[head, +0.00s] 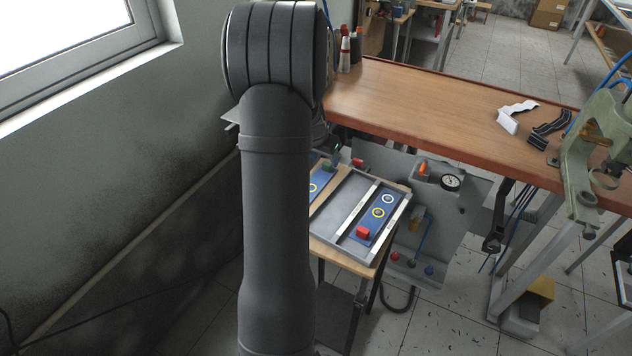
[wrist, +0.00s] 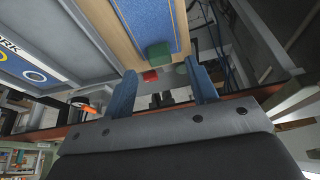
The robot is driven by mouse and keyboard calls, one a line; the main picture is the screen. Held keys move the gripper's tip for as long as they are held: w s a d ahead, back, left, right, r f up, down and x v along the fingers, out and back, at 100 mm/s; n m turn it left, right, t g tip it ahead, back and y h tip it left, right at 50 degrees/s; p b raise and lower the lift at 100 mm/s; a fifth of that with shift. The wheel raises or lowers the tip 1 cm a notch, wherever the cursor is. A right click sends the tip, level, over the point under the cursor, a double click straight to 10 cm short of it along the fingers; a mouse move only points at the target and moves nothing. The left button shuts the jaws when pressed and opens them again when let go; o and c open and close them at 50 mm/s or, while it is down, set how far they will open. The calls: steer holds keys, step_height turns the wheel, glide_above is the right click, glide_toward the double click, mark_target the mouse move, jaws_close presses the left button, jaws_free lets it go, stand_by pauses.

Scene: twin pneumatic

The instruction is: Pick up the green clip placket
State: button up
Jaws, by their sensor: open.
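The green clip placket is a blue plate (head: 318,184) with a yellow ring and a green clip (head: 329,167). In the head view my arm partly covers it. In the wrist view the blue plate (wrist: 150,18) lies on a wooden surface at top centre. Its green clip (wrist: 158,54) shows at the near end. My gripper (wrist: 161,70) is open, with nothing seen between its blue fingers. The green clip appears in line with the gap, beyond the fingertips. In the head view the gripper is mostly hidden behind my arm.
A grey tray (head: 332,207) on a small wooden stand holds another blue plate with a red clip (head: 362,233). A grey panel (head: 437,205) with a gauge (head: 450,182) stands to its right. The wooden workbench (head: 440,105) edges the space behind.

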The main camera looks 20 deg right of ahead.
mark_target(326, 164)
steer(key=x, duration=0.3)
steer(key=shift+a+f, duration=0.1)
steer(key=shift+f, duration=0.2)
steer(key=c, duration=1.1)
steer(key=shift+r, duration=0.1)
